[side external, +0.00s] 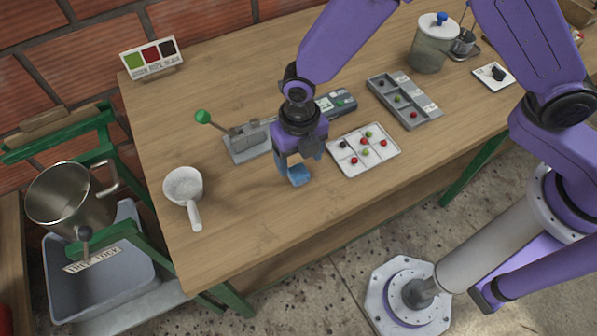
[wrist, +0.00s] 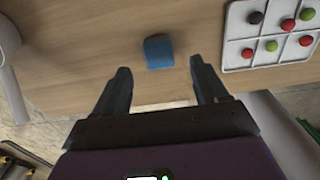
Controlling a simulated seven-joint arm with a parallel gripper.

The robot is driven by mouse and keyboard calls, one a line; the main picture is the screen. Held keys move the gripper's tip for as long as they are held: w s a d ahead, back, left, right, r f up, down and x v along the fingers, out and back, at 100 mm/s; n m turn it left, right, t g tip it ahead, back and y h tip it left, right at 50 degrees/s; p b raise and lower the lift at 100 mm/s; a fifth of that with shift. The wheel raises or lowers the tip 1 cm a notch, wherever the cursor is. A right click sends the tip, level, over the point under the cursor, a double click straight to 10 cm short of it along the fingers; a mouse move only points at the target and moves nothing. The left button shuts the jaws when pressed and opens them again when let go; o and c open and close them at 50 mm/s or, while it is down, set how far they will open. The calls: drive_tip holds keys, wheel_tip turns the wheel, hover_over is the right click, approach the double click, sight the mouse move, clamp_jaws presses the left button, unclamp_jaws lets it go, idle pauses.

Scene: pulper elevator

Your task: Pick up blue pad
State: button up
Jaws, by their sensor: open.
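The blue pad (side external: 299,176) is a small block on the wooden table near its front edge. In the wrist view, the blue pad (wrist: 158,52) lies just beyond my fingertips, roughly centred between them. My gripper (side external: 300,160) points down above the pad and partly overlaps it in the side view. In the wrist view, my gripper (wrist: 161,68) has its two fingers wide apart with nothing between them. The exact height of the fingertips over the pad is hard to tell.
A white tray (side external: 336,157) with red, green and dark berries stands close on the right. A grey device with a green-knobbed lever (side external: 247,152) is behind left. A white scoop (side external: 194,216) lies left. A grey compartment tray (side external: 421,121) stands further right. Table between scoop and pad is clear.

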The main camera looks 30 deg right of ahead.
sight(298, 171)
wheel_tip(298, 171, down, 4)
drive_tip(key=shift+f, duration=0.1)
drive_tip(key=c, duration=1.1)
drive_tip(key=shift+w+a+r, duration=0.1)
drive_tip(key=shift+r, duration=0.6)
drive_tip(key=s+d+r, duration=0.3)
drive_tip(key=r, duration=0.1)
drive_tip(key=s+d+r, duration=0.7)
drive_tip(key=shift+s+r, duration=0.1)
drive_tip(key=shift+r, duration=0.25)
